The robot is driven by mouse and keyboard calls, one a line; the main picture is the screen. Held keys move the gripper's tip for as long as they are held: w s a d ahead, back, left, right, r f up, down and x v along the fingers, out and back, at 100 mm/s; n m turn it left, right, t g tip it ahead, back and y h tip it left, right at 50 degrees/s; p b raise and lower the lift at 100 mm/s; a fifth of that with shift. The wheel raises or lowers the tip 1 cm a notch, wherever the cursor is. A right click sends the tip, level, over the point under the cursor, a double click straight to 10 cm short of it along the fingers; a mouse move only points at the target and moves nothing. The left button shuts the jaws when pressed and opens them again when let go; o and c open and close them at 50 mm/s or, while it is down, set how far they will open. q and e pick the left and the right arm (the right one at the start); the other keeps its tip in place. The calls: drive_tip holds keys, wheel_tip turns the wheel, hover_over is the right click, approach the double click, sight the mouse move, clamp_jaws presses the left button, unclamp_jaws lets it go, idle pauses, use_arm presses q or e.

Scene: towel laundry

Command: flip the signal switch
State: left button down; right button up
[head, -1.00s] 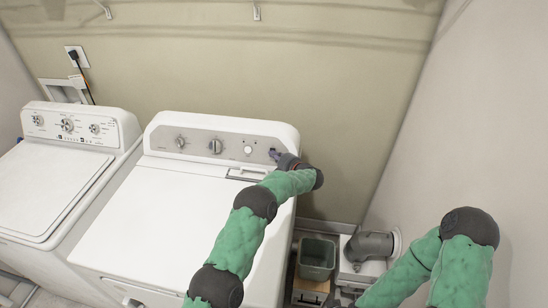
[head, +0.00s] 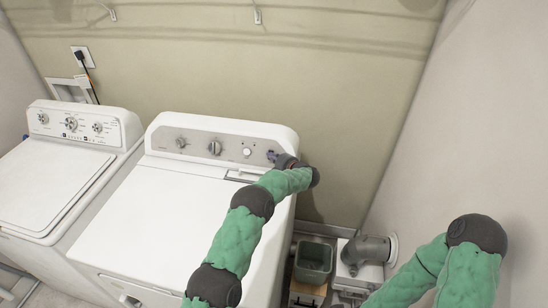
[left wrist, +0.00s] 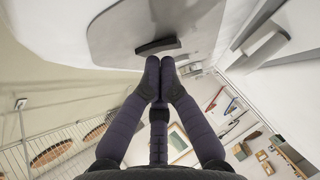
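The white dryer (head: 150,225) has a grey control panel (head: 200,145) with knobs along its back. My left gripper (head: 272,156) reaches the right end of this panel in the head view and largely hides what is there. In the left wrist view a dark, elongated switch (left wrist: 157,46) sits on the grey panel. The left gripper's fingertips (left wrist: 160,66) are together just below the switch, with nothing seen between them. Whether they touch the switch I cannot tell. My right arm is at the lower right, with its gripper out of view.
A white washer (head: 50,185) stands to the left of the dryer. A grey-green bin (head: 313,262) and a grey pipe (head: 365,250) are to the right, near the wall. The dryer's top is clear apart from my left arm above it.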

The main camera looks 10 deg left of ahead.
use_arm(q)
drive_tip(key=v, duration=1.2)
drive_tip(key=shift+d, duration=0.3)
drive_tip(key=shift+w+r, duration=0.1)
